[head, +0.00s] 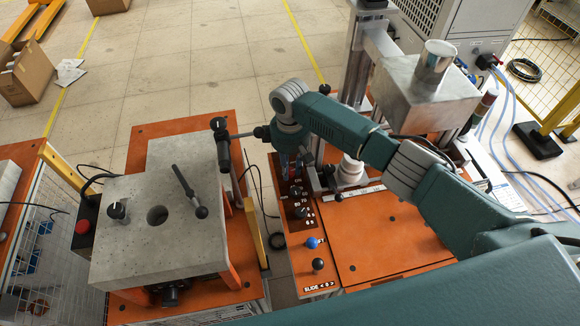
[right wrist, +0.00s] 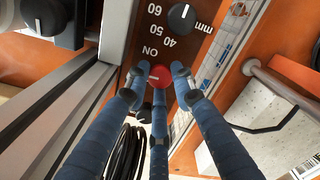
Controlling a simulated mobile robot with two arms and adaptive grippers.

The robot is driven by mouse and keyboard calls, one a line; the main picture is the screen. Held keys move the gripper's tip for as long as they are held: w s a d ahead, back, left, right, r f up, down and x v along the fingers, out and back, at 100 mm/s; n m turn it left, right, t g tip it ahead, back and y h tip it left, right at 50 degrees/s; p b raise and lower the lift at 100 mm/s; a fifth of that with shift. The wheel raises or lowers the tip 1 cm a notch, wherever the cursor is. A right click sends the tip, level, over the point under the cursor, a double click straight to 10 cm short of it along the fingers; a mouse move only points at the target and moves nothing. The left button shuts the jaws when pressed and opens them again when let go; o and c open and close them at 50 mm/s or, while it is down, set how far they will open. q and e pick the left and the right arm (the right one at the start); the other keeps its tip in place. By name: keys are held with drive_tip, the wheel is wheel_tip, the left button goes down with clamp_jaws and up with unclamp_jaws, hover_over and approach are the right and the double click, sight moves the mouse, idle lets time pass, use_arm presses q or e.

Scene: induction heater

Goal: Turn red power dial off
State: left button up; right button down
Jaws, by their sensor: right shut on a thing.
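The red power dial (right wrist: 161,75) sits on the dark control panel in the right wrist view, beside the label ON. A white pointer line shows on its face, lying roughly sideways in that view. My right gripper (head: 291,168) reaches down to the upper end of the panel in the head view, where it hides the dial. In the right wrist view its blue fingers are closed around the dial, with the tips at its rim. My left gripper does not show.
A black mm dial (right wrist: 181,17) is close by on the same panel. A blue knob (head: 311,243) and a black knob (head: 318,264) stand nearer on the orange table (head: 375,245). A grey block machine (head: 150,255) stands to the left, with a gap between.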

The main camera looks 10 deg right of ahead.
sight(290, 171)
drive_tip(key=n, duration=0.4)
drive_tip(key=shift+w+r+n, duration=0.1)
drive_tip(key=shift+n, duration=2.1)
drive_tip(key=c, duration=1.5)
unclamp_jaws()
drive_tip(key=shift+o, duration=0.2)
wheel_tip(290, 171, up, 12)
